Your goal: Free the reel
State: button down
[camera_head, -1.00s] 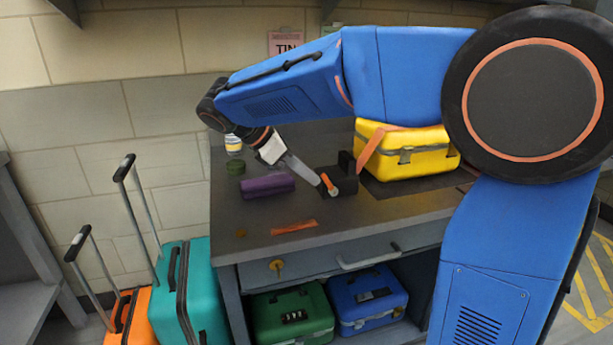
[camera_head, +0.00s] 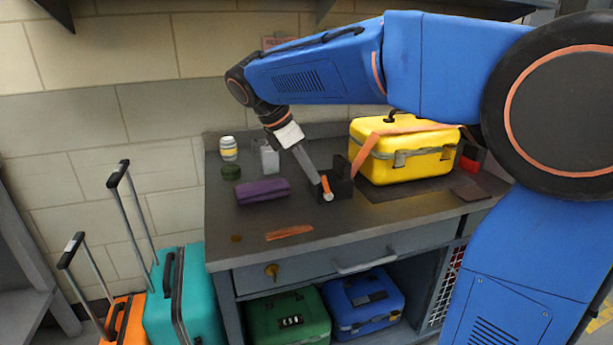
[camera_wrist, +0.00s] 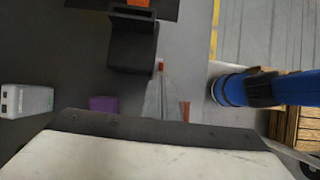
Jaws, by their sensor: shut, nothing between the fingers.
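A black holder (camera_head: 342,186) with an upright back stands on the grey bench. An orange piece (camera_head: 326,187) and a small silver round part (camera_head: 328,197) show on its left side. I cannot make out a reel for certain; one may be inside or behind this holder. My gripper (camera_head: 319,181) is shut and empty, slanting down with its tip close beside the holder's left side. I cannot tell whether it touches. In the wrist view the black holder (camera_wrist: 133,42) is at the top, above the grey, pointed fingers (camera_wrist: 163,98).
A yellow case (camera_head: 405,158) with an orange strap stands right of the holder. An orange strip (camera_head: 289,232) lies at the front.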

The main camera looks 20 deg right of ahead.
aim_at(324, 175)
jog(key=d+y, duration=0.1)
jog(key=d+r+y, duration=0.1)
jog(key=d+y, duration=0.1)
jog(key=shift+r+y, duration=0.15)
jog(key=shift+y, duration=0.15)
jog(key=shift+d+r+y, duration=0.1)
jog(key=shift+d+y, duration=0.75)
jog(key=shift+y, duration=0.35)
jog(key=shift+r, duration=0.1)
jog(key=shift+r, duration=0.7)
jog(key=shift+a, duration=0.1)
notch_tip(324, 175, up, 12)
jog(key=shift+a+f, duration=0.2)
jog(key=shift+a, duration=0.1)
